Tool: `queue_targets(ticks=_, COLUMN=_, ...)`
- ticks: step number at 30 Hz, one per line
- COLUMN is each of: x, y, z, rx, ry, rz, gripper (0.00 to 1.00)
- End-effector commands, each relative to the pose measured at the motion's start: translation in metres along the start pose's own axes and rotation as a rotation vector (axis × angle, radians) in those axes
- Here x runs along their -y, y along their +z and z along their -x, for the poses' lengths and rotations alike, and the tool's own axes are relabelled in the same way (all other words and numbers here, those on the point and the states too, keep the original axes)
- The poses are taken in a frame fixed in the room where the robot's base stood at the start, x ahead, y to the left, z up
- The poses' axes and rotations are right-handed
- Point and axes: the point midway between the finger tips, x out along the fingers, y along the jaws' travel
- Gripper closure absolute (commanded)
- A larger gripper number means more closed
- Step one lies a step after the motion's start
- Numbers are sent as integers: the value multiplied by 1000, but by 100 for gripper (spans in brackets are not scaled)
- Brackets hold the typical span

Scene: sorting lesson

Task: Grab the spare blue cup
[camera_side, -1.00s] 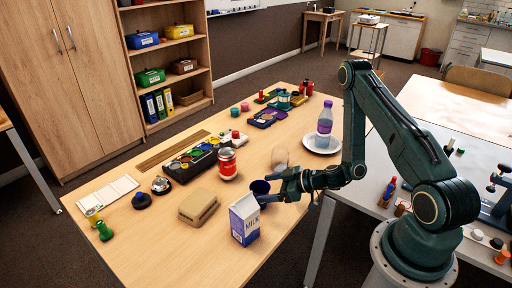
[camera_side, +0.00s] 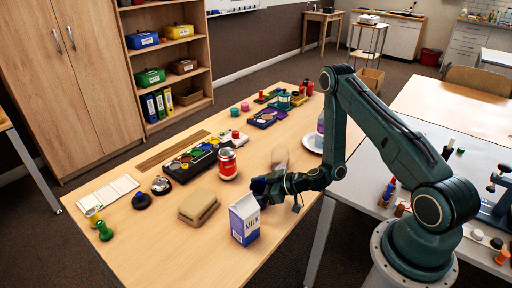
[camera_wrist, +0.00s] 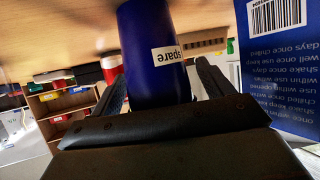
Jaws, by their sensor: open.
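The blue cup (camera_wrist: 150,50) fills the middle of the wrist view and bears a white label reading "spare". In the side view the cup (camera_side: 258,185) is mostly hidden by my gripper and the milk carton. My gripper (camera_side: 266,190) is open, low over the table. In the wrist view its two fingers (camera_wrist: 165,88) stand on either side of the cup's near part. I cannot tell whether either finger touches it.
The milk carton (camera_side: 245,220) stands close beside the cup and my gripper; it also shows in the wrist view (camera_wrist: 285,65). A tan box (camera_side: 198,207), a red can (camera_side: 227,164) and a paint set (camera_side: 195,158) are to the left. A plate (camera_side: 312,142) with a bottle (camera_side: 320,124) lies behind my arm.

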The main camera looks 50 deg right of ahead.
Motion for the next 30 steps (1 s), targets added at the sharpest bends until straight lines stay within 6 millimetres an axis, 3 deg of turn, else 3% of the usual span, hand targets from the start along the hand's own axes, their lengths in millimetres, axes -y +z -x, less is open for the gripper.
queue_targets(ticks=2, x=0, y=0, z=0, rx=0, ry=0, rz=0, gripper=20)
queue_targets(ticks=9, x=0, y=0, z=0, rx=0, ry=0, rz=0, gripper=67)
queue_targets(ticks=30, x=0, y=-10, z=5, rx=0, ry=0, rz=1, gripper=67)
